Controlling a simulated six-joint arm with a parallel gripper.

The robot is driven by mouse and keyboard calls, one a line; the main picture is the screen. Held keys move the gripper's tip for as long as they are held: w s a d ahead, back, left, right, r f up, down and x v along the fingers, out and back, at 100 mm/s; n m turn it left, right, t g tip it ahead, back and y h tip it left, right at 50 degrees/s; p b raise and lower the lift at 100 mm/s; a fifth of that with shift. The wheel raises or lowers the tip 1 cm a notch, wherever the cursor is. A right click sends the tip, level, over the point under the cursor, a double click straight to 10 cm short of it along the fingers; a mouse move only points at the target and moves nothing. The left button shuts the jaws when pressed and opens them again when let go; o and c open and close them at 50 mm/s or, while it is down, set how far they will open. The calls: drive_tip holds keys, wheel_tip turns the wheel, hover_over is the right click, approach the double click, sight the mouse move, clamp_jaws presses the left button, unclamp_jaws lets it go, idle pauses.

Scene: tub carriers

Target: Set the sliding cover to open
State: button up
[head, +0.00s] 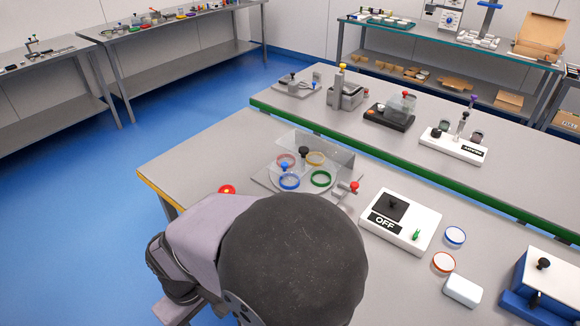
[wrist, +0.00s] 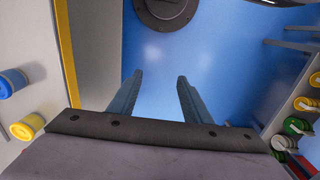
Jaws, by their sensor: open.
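A clear panel assembly (head: 335,150) stands over a grey plate with red, yellow, blue and green rings. A black knob (head: 303,152) and a blue knob show at it. At the right edge, a blue box (head: 511,298) has a pale top with a black knob. I cannot tell for certain which of these is the sliding cover, nor its position. My gripper (wrist: 160,76) is open and empty in the wrist view, pointing at the blue floor. It is hidden behind my arm in the head view.
A white OFF box (head: 425,225), a blue-rimmed dish (head: 455,235), an orange-rimmed dish (head: 443,262) and a white block (head: 462,290) lie on the table. A red button (head: 227,190) is near its left edge. Another bench with several devices stands behind.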

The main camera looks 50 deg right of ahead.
sight(285, 165)
drive_tip(key=shift+c, duration=0.7)
